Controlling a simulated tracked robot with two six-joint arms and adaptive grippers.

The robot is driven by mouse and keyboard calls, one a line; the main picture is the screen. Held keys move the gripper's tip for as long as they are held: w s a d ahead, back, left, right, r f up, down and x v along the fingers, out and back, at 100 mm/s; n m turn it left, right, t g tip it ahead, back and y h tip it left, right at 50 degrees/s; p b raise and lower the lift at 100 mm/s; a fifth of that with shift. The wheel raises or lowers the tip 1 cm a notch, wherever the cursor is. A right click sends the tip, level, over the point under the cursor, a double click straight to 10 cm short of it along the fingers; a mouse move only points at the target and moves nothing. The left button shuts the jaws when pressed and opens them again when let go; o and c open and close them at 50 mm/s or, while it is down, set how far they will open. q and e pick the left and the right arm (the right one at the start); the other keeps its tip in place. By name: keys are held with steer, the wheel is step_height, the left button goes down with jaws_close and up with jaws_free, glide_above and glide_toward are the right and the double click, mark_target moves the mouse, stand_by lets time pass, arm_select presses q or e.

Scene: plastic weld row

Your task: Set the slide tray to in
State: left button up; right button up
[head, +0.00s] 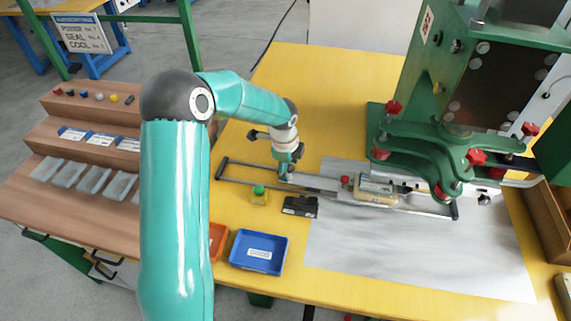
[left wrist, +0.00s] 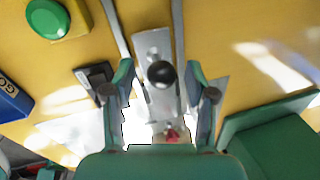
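The slide tray (head: 318,182) is a grey metal plate lying between two long rails (head: 250,183). A cream and grey part with a red knob sits toward its right, just in front of the green press (head: 425,145). In the left wrist view the tray plate (left wrist: 153,42) carries a round black knob (left wrist: 161,74). My left gripper (head: 286,172) points down over the tray's left end. Its fingers (left wrist: 160,68) are spread on either side of the black knob with gaps showing; I cannot tell its height above the knob. My right gripper is not in view.
A green button on a yellow box (head: 259,193) and a black box (head: 300,206) stand in front of the rails. A blue bin (head: 270,267) and an orange bin (head: 218,242) are nearer. A stepped wooden rack (head: 60,135) stands left. The rails' left end is bare.

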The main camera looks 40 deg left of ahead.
arm_select(q)
steer(key=shift+r, duration=0.1)
steer(key=shift+r, duration=0.3)
step_height(320, 180, up, 11)
steer(key=s, duration=0.2)
steer(key=shift+d, duration=0.4)
step_height(320, 180, up, 5)
steer(key=f, duration=0.5)
steer(key=w+f, duration=0.1)
steer(key=f, duration=0.5)
steer(key=w+f, duration=0.1)
steer(key=f, duration=0.5)
steer(key=shift+w+a, duration=0.15)
steer(key=shift+a, duration=0.25)
